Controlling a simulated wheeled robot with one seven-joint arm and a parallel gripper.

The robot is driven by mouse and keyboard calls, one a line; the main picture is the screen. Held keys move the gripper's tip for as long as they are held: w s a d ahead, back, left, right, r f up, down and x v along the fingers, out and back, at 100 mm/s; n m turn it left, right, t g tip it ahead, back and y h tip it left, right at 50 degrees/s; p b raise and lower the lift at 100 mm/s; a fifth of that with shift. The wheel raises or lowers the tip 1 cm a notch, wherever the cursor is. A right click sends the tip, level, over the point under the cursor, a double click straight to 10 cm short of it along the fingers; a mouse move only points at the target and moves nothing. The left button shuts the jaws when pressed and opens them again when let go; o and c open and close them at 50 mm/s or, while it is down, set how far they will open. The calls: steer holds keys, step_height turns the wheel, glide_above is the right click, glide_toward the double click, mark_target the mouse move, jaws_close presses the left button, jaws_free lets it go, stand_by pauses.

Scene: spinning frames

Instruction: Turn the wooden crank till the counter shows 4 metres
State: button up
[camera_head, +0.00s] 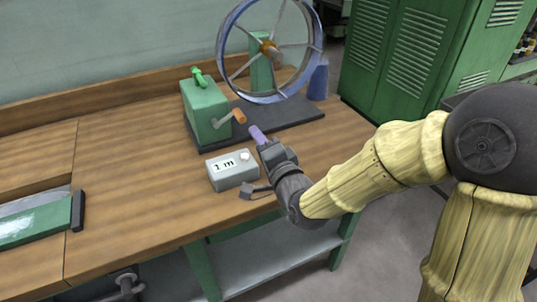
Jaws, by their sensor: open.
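The wooden crank handle (239,116) is a short orange-brown grip on a grey metal arm, on the right face of a green gear box (203,112). The grip points up and to the right. The counter (232,170) is a grey box on the bench in front of the gear box, and its display reads 1 m. My gripper (258,135) is open, with its lilac fingertip part just right of and below the crank handle. It appears apart from the handle. The far side of the fingers is hidden.
A large blue-rimmed spoked wheel (233,71) stands behind the crank on a dark base plate (300,110). A green tray-like object (35,225) lies at the left. Green lockers (410,55) stand right. The bench's left middle is clear.

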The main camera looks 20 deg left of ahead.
steer(key=v, duration=0.4)
steer(key=shift+s+d, duration=0.1)
steer(key=shift+s, duration=0.05)
